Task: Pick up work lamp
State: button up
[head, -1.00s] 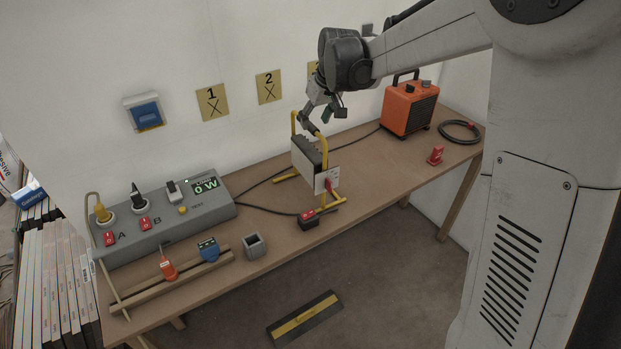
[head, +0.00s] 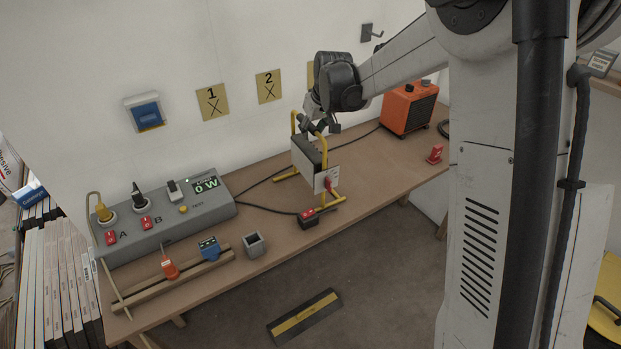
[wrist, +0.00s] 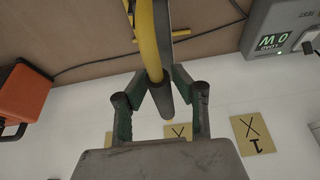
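The work lamp stands upright on the workbench, with a yellow tube frame, a pale boxy head (head: 304,158) and a small white plate with a red part at its side. Its yellow handle bar (wrist: 147,40) runs down the middle of the wrist view, ending in a dark grip. My gripper (head: 318,129) is at the top of the lamp in the head view. In the wrist view my gripper (wrist: 157,80) has one finger on each side of the bar, spread apart with small gaps showing. Contact is hard to judge.
An orange heater (head: 408,108) stands right of the lamp; a small red item (head: 435,154) lies nearby. A grey socket console (head: 165,222) reading 0 W, a wooden rack and a grey cup (head: 254,245) are to the left. A black-red box (head: 308,218) sits before the lamp. The wall is close behind.

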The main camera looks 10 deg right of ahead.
grip_shut()
jog(key=shift+r, duration=0.2)
